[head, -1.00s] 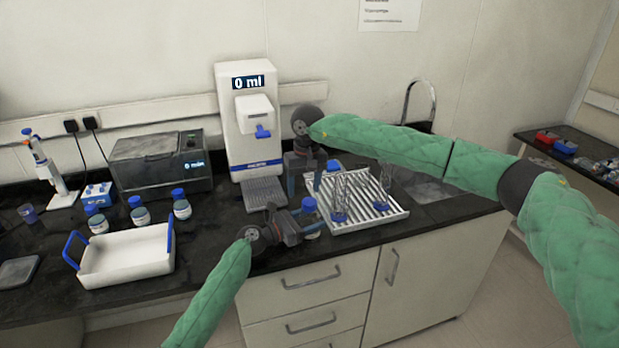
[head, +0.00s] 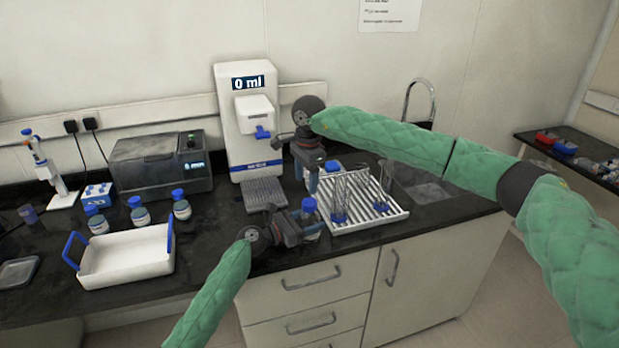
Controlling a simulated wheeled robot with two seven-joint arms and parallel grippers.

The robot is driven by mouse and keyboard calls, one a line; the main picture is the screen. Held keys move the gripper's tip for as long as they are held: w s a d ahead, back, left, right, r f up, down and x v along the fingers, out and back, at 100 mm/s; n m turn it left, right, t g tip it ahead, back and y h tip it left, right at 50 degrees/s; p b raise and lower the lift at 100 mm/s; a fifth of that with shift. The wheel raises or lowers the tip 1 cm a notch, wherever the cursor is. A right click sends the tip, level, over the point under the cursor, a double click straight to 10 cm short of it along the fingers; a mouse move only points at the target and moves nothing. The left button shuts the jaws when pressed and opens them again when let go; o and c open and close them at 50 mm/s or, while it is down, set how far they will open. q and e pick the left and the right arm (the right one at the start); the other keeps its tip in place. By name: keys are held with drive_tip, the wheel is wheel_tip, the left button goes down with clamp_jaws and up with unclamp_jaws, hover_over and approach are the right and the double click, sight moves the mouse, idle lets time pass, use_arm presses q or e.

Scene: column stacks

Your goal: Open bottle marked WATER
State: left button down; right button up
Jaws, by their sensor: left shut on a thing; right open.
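A small bottle with a blue cap (head: 309,205) stands upright near the front edge of the counter. Its label cannot be read from here. My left gripper (head: 308,232) comes from the lower left and is shut on the bottle (head: 313,231) below its cap. My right gripper (head: 312,183) is open, pointing down just above the blue cap, apart from it. Part of the bottle body is hidden by the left gripper.
A white draining rack (head: 395,215) with glassware stands close on the right. The white dispenser (head: 243,130) reading "0 ml" is behind. A white tray (head: 120,262) with blue handles and several blue-capped bottles (head: 181,207) are on the left.

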sight(310, 202)
drive_tip(key=m, duration=0.4)
drive_tip(key=shift+d+r+m, duration=0.1)
drive_tip(key=shift+d+m, duration=0.05)
drive_tip(key=shift+m, duration=0.15)
drive_tip(key=m, duration=0.5)
drive_tip(key=shift+d, duration=0.15)
drive_tip(key=m, duration=0.6)
drive_tip(key=shift+d+h, duration=0.15)
drive_tip(key=shift+h, duration=0.15)
drive_tip(key=m, duration=0.4)
drive_tip(key=shift+s+m, duration=0.1)
drive_tip(key=shift+m, duration=0.2)
drive_tip(key=shift+f, duration=4.05)
drive_tip(key=shift+d, duration=0.1)
drive_tip(key=c, duration=1)
drive_tip(key=n, duration=0.4)
drive_tip(key=shift+r+n, duration=0.1)
drive_tip(key=shift+n, duration=0.3)
drive_tip(key=n, duration=0.4)
drive_tip(key=shift+n, duration=0.3)
